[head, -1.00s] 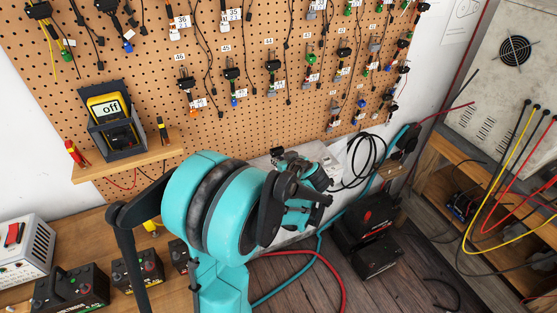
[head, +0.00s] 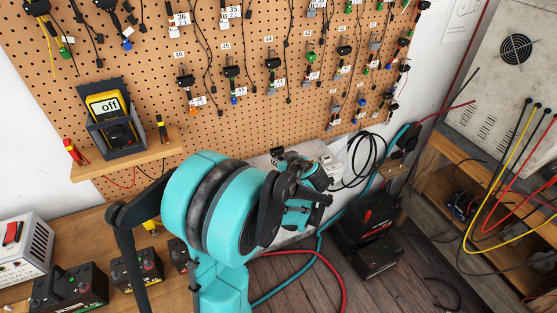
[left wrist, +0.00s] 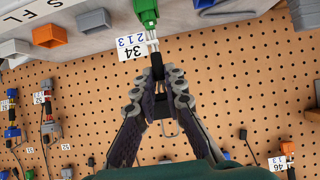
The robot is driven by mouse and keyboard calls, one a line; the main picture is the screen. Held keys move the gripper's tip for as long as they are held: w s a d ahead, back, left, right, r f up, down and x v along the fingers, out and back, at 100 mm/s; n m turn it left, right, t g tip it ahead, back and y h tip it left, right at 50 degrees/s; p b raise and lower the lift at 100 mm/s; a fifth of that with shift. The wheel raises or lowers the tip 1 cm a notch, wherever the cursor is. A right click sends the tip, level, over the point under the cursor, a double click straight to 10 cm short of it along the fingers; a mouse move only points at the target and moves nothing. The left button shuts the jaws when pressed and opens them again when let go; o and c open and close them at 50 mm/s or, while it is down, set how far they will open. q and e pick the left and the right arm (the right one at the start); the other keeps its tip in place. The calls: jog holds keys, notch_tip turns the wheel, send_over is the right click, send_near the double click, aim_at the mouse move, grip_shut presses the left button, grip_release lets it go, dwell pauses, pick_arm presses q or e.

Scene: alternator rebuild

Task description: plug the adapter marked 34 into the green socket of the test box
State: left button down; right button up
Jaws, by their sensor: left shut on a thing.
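My left gripper (left wrist: 158,88) is shut on the dark body of the adapter marked 34 (left wrist: 155,65) in the left wrist view. The adapter's white tag (left wrist: 131,45) reads 34 and 213. Pale leads run from its body to a green connector (left wrist: 146,12) at the top edge. It lies in line with the sockets of the white test box (left wrist: 60,8); the picture cuts off its far end, so I cannot tell whether it is seated in a green socket. In the head view my left gripper (head: 305,192) is low before the pegboard, its fingertips partly hidden.
Grey (left wrist: 93,21), orange (left wrist: 49,35) and blue (left wrist: 204,3) sockets flank the green connector. The pegboard (head: 130,60) carries several hanging adapters. A multimeter (head: 108,115) stands on a small shelf. Black batteries (head: 70,288) and a black case (head: 370,225) are nearby.

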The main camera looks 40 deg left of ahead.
pick_arm(q)
jog(key=c, duration=1.5)
grip_release()
jog(key=s+d+r, duration=0.1)
jog(key=s+d, duration=0.2)
jog(key=d, duration=0.4)
jog(key=s+d+r, duration=0.1)
jog(key=s+d, duration=0.3)
jog(key=d, duration=0.3)
jog(key=shift+s+d+r, duration=0.25)
jog(key=shift+s+r, duration=0.05)
